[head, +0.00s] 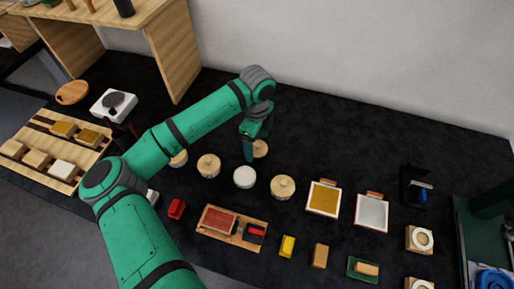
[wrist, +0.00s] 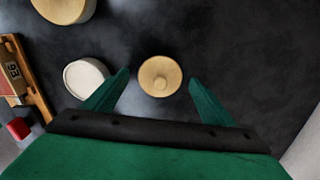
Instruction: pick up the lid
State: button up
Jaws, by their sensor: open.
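The lid (wrist: 160,76) is a round, pale wooden disc with a small knob in its middle. In the wrist view it lies between the two green fingers of my gripper (wrist: 158,78), with a gap on either side. My gripper is open and points down at it; no contact shows. In the head view the lid (head: 261,148) is partly hidden behind my gripper (head: 249,156). I cannot tell the exact height of the fingertips above it.
A white round piece (head: 245,177) lies near the lid, close to my left finger in the wrist view (wrist: 86,77). Knobbed wooden round pieces (head: 208,165) (head: 283,187) stand nearby. A wooden tray (head: 213,236) is in front. The dark surface behind the lid is clear.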

jog(key=shift+f, duration=0.35)
jog(key=shift+c, duration=0.4)
jog(key=shift+a, duration=0.1)
jog(key=c, duration=1)
jog(key=shift+r, duration=0.1)
jog(key=shift+c, duration=0.2)
